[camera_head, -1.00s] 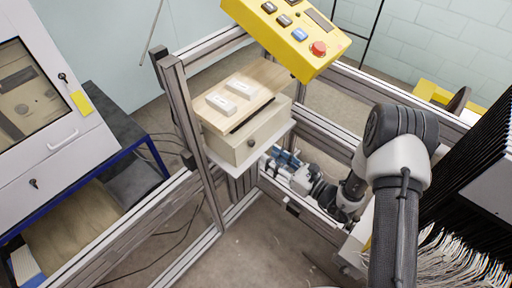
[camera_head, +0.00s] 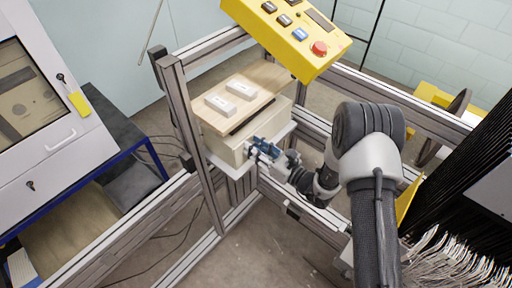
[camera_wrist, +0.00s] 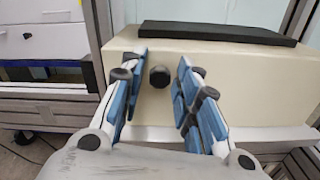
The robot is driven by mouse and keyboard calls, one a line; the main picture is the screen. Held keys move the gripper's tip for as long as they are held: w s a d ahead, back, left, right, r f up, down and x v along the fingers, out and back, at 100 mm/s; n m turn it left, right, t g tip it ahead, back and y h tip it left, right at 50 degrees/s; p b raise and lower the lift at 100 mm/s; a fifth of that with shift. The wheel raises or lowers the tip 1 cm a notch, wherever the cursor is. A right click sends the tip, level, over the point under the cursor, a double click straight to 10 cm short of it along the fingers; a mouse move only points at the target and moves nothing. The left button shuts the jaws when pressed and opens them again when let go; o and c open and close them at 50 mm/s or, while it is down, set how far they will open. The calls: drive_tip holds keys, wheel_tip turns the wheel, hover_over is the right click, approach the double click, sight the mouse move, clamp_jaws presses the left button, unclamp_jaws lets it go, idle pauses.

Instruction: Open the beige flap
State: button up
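The beige flap (camera_wrist: 245,85) is the front of a small box under a wooden board and looks closed. Its round dark knob (camera_wrist: 159,76) shows in the wrist view between my gripper's two blue-padded fingers. My gripper (camera_wrist: 158,82) is open, with the fingers on either side of the knob and apart from it in the picture. Whether the fingertips reach as deep as the knob is hard to tell. In the head view my gripper (camera_head: 258,149) is right at the front of the beige flap (camera_head: 240,148) and hides the knob.
The wooden board (camera_head: 262,80) on top bears two white blocks (camera_head: 231,97). A white shelf (camera_head: 222,166) lies under the box. A metal frame post (camera_head: 185,120) stands to the left, and a yellow control panel (camera_head: 290,35) hangs above. Black-and-white threads (camera_head: 460,258) are at right.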

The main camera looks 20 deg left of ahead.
clamp_jaws()
drive_tip(key=shift+d+f+b, duration=0.1)
drive_tip(key=shift+f+b, duration=0.1)
drive_tip(key=shift+b, duration=0.1)
idle(0.3)
